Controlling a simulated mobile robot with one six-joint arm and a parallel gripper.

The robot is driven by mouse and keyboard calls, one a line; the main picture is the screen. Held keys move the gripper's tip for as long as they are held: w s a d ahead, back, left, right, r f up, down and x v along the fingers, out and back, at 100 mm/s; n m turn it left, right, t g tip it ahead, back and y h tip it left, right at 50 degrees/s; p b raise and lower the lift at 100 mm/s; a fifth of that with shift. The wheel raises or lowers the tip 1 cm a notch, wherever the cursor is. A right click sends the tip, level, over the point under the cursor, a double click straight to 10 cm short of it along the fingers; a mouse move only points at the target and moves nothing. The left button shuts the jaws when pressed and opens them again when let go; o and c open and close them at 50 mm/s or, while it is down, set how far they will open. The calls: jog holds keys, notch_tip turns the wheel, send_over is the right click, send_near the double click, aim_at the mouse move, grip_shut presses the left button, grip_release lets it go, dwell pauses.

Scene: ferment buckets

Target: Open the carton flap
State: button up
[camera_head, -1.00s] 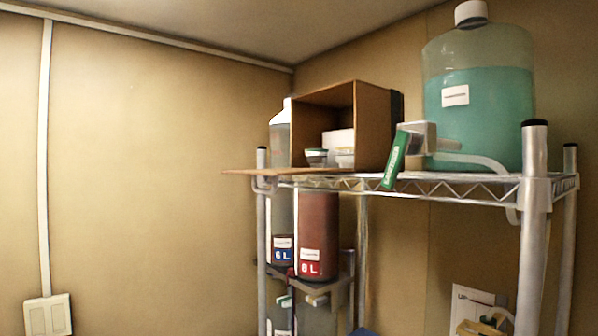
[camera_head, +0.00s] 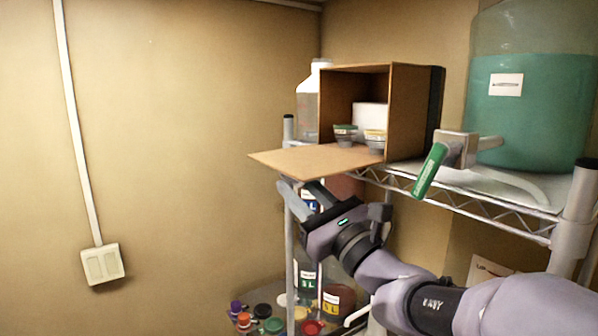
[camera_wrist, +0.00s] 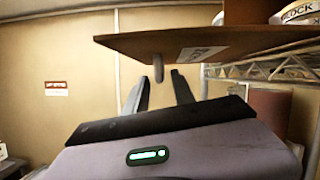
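The brown carton (camera_head: 408,112) lies on the upper wire shelf with its open side facing left-front. Its flap (camera_head: 300,160) is folded down and sticks out roughly level past the shelf edge. The flap's underside also shows in the wrist view (camera_wrist: 235,40), with a white label and a small grey tab (camera_wrist: 158,68) hanging below it. My gripper (camera_head: 297,186) is just under the flap, fingers pointing up, apart and empty. In the wrist view my gripper (camera_wrist: 160,77) has the tab between and beyond its fingertips; I cannot tell whether they touch.
Small lidded cups (camera_head: 345,135) and a white box (camera_head: 371,116) sit inside the carton. A large green-filled carboy (camera_head: 525,115) with a green-handled tap (camera_head: 430,170) stands right of it. A white-capped bottle (camera_head: 308,110) stands behind. The left side is open.

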jog(key=shift+x, duration=1.1)
jog(key=shift+c, duration=0.4)
grip_shut()
jog(key=shift+r, duration=0.1)
